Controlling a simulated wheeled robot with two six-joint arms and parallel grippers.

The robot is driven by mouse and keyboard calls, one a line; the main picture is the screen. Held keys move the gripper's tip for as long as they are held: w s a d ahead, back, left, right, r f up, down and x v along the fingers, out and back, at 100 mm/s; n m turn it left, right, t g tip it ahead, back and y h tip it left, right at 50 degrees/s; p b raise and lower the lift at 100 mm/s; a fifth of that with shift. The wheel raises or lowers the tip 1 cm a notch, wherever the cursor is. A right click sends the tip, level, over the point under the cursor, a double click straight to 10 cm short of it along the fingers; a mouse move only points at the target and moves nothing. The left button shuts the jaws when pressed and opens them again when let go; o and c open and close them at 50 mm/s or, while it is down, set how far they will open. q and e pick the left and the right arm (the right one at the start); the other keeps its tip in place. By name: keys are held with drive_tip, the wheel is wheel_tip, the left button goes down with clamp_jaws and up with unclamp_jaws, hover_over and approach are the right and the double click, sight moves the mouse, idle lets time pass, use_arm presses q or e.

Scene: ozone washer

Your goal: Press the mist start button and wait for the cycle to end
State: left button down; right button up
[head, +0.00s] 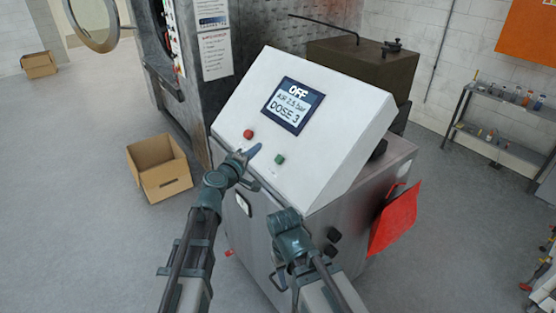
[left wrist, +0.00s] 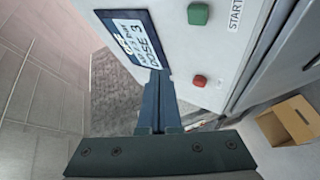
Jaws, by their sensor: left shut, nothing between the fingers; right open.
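The sloped white control panel (head: 330,110) carries a display (head: 292,105) reading OFF, AIR 2.5 bar, DOSE 3. Below the display are a red button (head: 248,134) and, to its right, a green button (head: 280,159). In the left wrist view a START label (left wrist: 235,15) is beside the green button (left wrist: 198,14), and the red button (left wrist: 199,81) is nearer my fingers. My left gripper (head: 254,149) is shut and empty, its tips between the two buttons in the head view; contact cannot be told. My right gripper (head: 284,216) is open, lower, before the cabinet; its fingers are hard to see.
A metal machine with a round open door (head: 93,22) stands behind left. A cardboard box (head: 160,168) is on the floor left of the cabinet. A red sheet (head: 394,218) hangs at the cabinet's right side. A shelf with bottles (head: 505,98) is at right.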

sight(279, 155)
use_arm(q)
drive_tip(key=w+d+f+b, duration=0.1)
drive_tip(key=f, duration=0.1)
drive_tip(key=w+d+f+b, duration=0.1)
drive_tip(key=d+b, duration=0.1)
drive_tip(key=w+d+f+b, duration=0.1)
drive_tip(key=f+b, duration=0.1)
drive_tip(key=shift+d+f, duration=0.2)
drive_tip(key=shift+f, duration=0.1)
drive_tip(key=shift+w+d+f+b, duration=0.2)
drive_tip(key=shift+d+b, duration=0.15)
drive_tip(key=shift+b, duration=0.05)
drive_tip(key=shift+f, duration=0.15)
idle(1.5)
drive_tip(key=shift+w+d+f+b, duration=0.15)
drive_tip(key=shift+w+d+b, duration=0.05)
drive_tip(key=shift+b, duration=0.1)
drive_tip(key=shift+w+d+f+b, duration=0.15)
drive_tip(key=shift+d+f+b, duration=0.15)
drive_tip(key=shift+f+b, duration=0.1)
idle(0.8)
drive_tip(key=shift+r, duration=0.1)
drive_tip(key=shift+s+a+r+p, duration=0.35)
drive_tip(key=shift+a+r+p, duration=0.15)
drive_tip(key=shift+r+p, duration=0.15)
idle(0.4)
